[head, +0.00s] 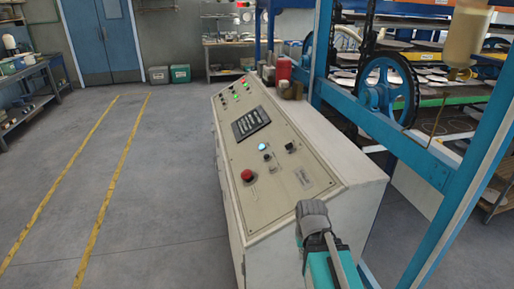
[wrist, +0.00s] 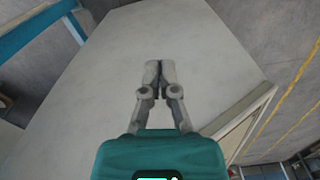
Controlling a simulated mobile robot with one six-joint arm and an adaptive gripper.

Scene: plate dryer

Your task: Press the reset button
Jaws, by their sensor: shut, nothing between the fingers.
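The sloped control panel (head: 244,130) shows in the head view, on top of a pale cabinet. It carries a blue-lit button (head: 262,146), a red mushroom button (head: 247,175) and small dark controls beside them. Labels are too small to read, so I cannot tell which control is the reset button. My gripper (wrist: 160,66) shows in the wrist view with its two grey fingers together and empty, in front of a plain pale cabinet face (wrist: 205,55). In the head view my arm's end is at the cabinet's near end, apart from the buttons. No buttons show in the wrist view.
A keypad (head: 251,122) and several lit indicators sit farther up the panel. A red cylinder (head: 284,69) stands at the cabinet's far end. A blue machine frame with a wheel (head: 385,90) stands close on the right. The floor (head: 150,190) to the left is clear.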

